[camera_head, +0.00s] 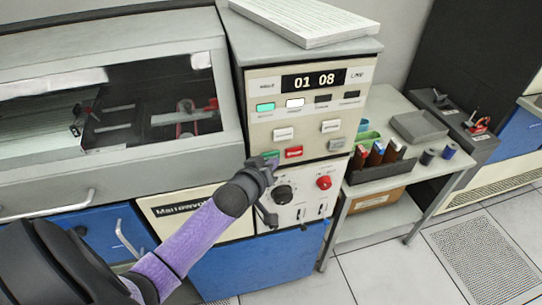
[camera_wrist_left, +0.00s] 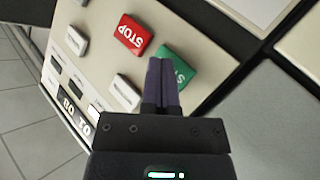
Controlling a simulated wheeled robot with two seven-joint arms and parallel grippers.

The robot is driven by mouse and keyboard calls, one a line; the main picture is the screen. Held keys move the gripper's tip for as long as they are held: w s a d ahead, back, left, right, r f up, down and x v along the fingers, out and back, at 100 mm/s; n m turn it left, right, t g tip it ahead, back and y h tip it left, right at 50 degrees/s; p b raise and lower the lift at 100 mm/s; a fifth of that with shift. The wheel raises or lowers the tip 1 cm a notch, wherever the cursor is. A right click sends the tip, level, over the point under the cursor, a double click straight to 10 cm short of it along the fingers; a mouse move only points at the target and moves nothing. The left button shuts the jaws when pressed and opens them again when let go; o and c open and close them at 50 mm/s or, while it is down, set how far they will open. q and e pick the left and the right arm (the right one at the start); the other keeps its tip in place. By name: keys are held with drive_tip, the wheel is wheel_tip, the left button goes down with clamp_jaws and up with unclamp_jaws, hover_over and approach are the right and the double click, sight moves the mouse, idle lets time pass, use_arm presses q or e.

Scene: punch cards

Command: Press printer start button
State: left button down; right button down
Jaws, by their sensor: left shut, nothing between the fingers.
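The green start button (camera_head: 270,154) sits at the lower left of the printer's cream control panel (camera_head: 310,110), left of the red stop button (camera_head: 293,152). In the left wrist view the green button (camera_wrist_left: 187,72) is partly hidden by my fingers, with part of a white label showing. The red button (camera_wrist_left: 130,31) reads STOP there. My left gripper (camera_head: 265,165) is shut and empty, its fingertips at the green button. In the left wrist view the shut fingers (camera_wrist_left: 161,64) overlap the button's near edge; I cannot tell whether they touch it. My right gripper is not in view.
A display (camera_head: 313,80) reads 01 08 above several lit and unlit indicators and grey buttons. Below are a black knob (camera_head: 284,193) and a red knob (camera_head: 323,182). A paper stack (camera_head: 305,20) lies on top. A side table (camera_head: 405,170) with bins stands at right.

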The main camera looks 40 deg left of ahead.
use_arm(q)
drive_tip(key=shift+s+d+p, duration=0.3)
drive_tip(key=shift+s+d, duration=0.1)
drive_tip(key=shift+d, duration=0.05)
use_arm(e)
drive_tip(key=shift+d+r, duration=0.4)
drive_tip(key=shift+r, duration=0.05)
